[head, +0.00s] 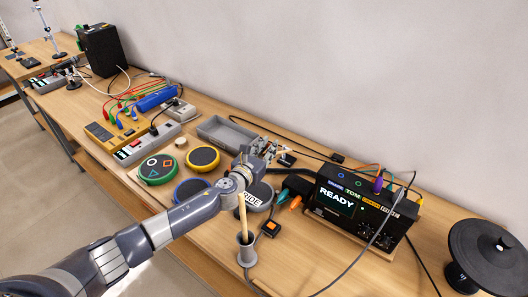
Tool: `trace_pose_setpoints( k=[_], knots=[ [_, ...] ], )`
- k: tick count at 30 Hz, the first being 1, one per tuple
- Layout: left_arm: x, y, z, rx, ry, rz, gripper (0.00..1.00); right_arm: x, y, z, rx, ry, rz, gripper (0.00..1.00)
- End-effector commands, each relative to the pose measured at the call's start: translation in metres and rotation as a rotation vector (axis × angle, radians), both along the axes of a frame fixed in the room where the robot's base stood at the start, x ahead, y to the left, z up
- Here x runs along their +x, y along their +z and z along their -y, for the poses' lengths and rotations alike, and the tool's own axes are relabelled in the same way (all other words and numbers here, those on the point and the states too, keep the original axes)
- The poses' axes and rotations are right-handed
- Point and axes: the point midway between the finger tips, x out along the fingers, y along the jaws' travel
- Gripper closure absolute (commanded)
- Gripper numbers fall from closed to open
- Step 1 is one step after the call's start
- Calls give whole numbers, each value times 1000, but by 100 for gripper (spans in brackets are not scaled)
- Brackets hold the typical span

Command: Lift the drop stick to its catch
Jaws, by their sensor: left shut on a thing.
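My left arm reaches in from the lower left over the pads. My left gripper (264,150) is at the middle of the table, just right of the grey tray. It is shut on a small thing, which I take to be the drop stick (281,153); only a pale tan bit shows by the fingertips. The fingers and wrist hide most of it, and its catch cannot be made out. A grey round pad marked "RIDE" (257,196) lies partly under my wrist. My right gripper is not in view.
A wooden stick (243,218) stands upright in a grey cup (246,251) at the front edge. Green (158,169), yellow (203,158) and blue-rimmed (192,188) pads lie left. A black "READY" module (358,211) with cables stands right. A black disc (490,254) is at far right.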

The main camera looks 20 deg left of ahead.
Motion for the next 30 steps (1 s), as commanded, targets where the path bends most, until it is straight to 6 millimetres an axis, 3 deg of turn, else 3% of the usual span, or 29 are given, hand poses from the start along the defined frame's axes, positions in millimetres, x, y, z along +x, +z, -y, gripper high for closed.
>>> trace_pose_setpoints(
  k=[1,6,22,23,25,30],
  knots=[
    [4,11,1,-3,0,7,100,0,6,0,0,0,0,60],
    [10,16,3,-3,0,7,100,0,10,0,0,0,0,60],
    [13,20,4,-4,1,11,100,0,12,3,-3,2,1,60],
    [13,20,4,-5,1,11,74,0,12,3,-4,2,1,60],
    [13,19,4,-4,1,10,60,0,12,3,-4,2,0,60],
    [12,16,4,-3,0,5,60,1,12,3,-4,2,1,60]
  ],
)
